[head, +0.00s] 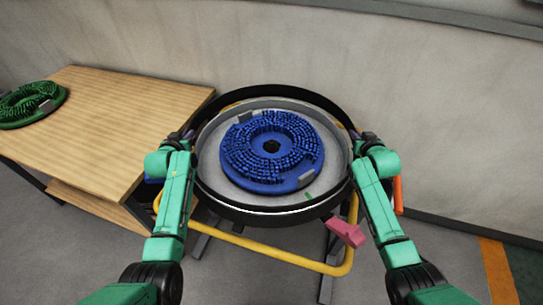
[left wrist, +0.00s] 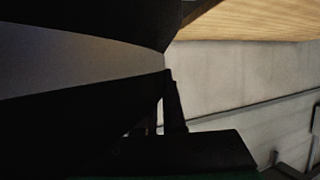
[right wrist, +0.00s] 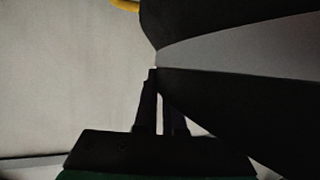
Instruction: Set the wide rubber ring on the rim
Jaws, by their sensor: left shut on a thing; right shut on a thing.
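The wide rubber ring (head: 292,92) is a black band around the round grey scrubber tank rim (head: 212,150) in the head view. At the back, its black edge stands out beyond the grey rim. At the front, a thin white line shows between dark bands. Whether the ring is seated or just above the rim, I cannot tell. My left gripper (head: 188,136) is shut on the ring's left side. My right gripper (head: 364,140) is shut on its right side. In both wrist views, dark fingers (left wrist: 172,95) (right wrist: 152,95) meet black surfaces beside a grey band.
A blue bristled disc brush (head: 262,178) lies inside the tank. A yellow tube frame (head: 270,255) and a pink pedal-like part (head: 346,232) are below it. A wooden table (head: 110,120) with a green brush (head: 50,100) stands left. A wall is close behind.

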